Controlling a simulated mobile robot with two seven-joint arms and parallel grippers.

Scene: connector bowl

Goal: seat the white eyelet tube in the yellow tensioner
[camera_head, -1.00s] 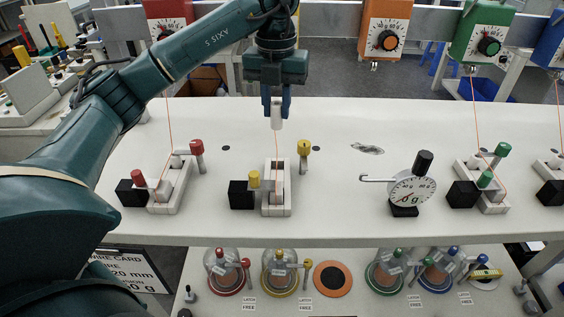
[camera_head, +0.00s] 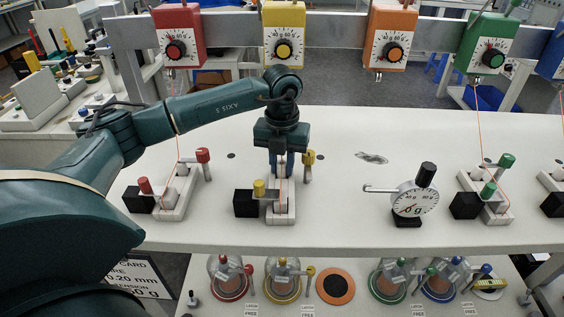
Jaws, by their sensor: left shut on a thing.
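My left gripper (camera_head: 282,170) is shut on the white eyelet tube and points down, low over the rear of the white block fixture (camera_head: 284,216) with yellow knobs. The tube is mostly hidden between the fingers and behind the fixture, so I cannot tell whether it touches the fixture. A thin orange wire runs down along the fixture below the fingers. The yellow tensioner (camera_head: 268,38), a box with a round dial, hangs on the rail behind, well above and beyond the gripper. My right gripper is not in view.
Red (camera_head: 157,34), orange (camera_head: 403,28) and green (camera_head: 505,34) dial boxes share the rail. A yellow-topped lever (camera_head: 308,158) stands close right of my gripper. A round gauge (camera_head: 412,201) stands farther right. The table between them is clear.

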